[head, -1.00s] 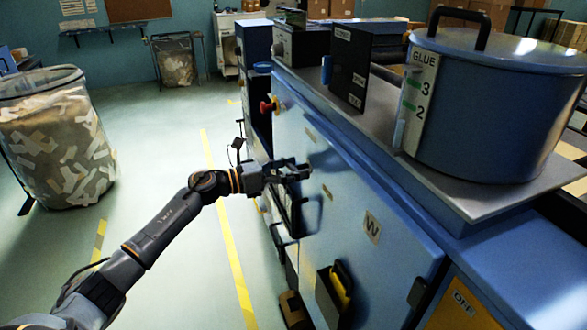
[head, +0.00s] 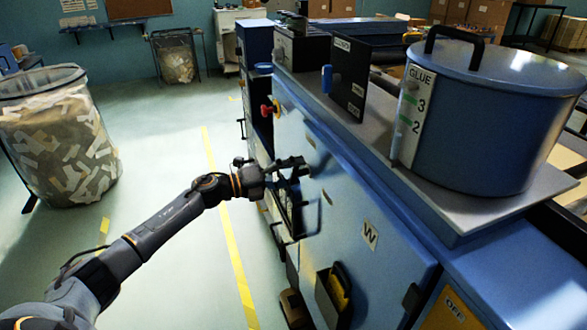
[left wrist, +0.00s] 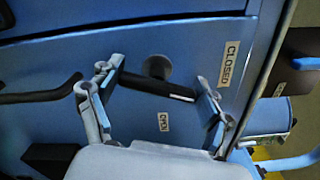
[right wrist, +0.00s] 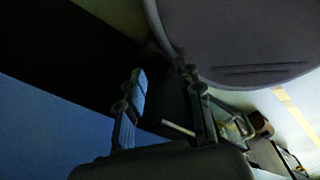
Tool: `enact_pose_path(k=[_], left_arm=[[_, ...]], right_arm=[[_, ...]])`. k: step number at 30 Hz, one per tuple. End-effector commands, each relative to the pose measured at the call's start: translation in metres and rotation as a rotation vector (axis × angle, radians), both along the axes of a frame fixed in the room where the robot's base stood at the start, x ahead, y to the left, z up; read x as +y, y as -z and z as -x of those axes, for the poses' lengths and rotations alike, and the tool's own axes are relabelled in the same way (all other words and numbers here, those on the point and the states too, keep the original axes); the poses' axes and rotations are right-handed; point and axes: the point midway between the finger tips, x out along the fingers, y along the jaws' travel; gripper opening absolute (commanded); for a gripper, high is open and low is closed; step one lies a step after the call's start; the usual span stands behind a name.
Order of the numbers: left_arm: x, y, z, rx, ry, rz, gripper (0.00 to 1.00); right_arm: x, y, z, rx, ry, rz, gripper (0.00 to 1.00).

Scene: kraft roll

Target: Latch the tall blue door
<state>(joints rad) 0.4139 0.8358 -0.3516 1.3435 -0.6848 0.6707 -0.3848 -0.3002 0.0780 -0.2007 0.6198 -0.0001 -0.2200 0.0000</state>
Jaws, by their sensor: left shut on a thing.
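The tall blue door (head: 345,195) is the blue front panel of the machine, in the middle of the head view. It looks about flush with the machine front. My left gripper (head: 292,168) is at the door's far upper part. In the left wrist view a dark latch handle (left wrist: 160,88) lies between the fingers of my left gripper (left wrist: 155,100), beside a round dark pivot (left wrist: 157,67). The gripper is shut on this handle. A CLOSED label (left wrist: 229,64) and an OPEN label (left wrist: 164,122) are near it. My right gripper (right wrist: 165,100) is open, with nothing seen between its fingers.
A blue glue pot (head: 480,120) stands on the machine top, near a black sign panel (head: 348,80). A red knob (head: 268,109) sticks out beyond the door. A bin of paper scraps (head: 60,140) stands at left. The floor with the yellow line (head: 225,220) is clear.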

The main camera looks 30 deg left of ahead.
Motion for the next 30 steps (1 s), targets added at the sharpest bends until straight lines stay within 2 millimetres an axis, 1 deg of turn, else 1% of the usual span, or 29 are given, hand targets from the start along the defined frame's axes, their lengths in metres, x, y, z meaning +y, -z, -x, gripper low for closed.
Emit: enact_pose_path(k=[1,3,15,30], left_arm=[[0.001,-0.003,-0.001,0.028,-0.002,0.033,0.47],[0.001,-0.003,-0.001,0.067,-0.002,0.075,0.47],[0.002,0.0,-0.001,0.225,-0.002,0.255,0.47],[0.002,0.001,-0.001,0.269,-0.002,0.304,0.47]], right_arm=[[0.0,-0.005,0.0,0.0,0.0,0.0,0.35],[0.0,-0.008,0.0,0.0,0.0,0.0,0.35],[-0.002,-0.02,0.0,0.0,0.0,0.002,0.35],[-0.003,-0.022,0.0,0.0,0.0,0.003,0.35]])
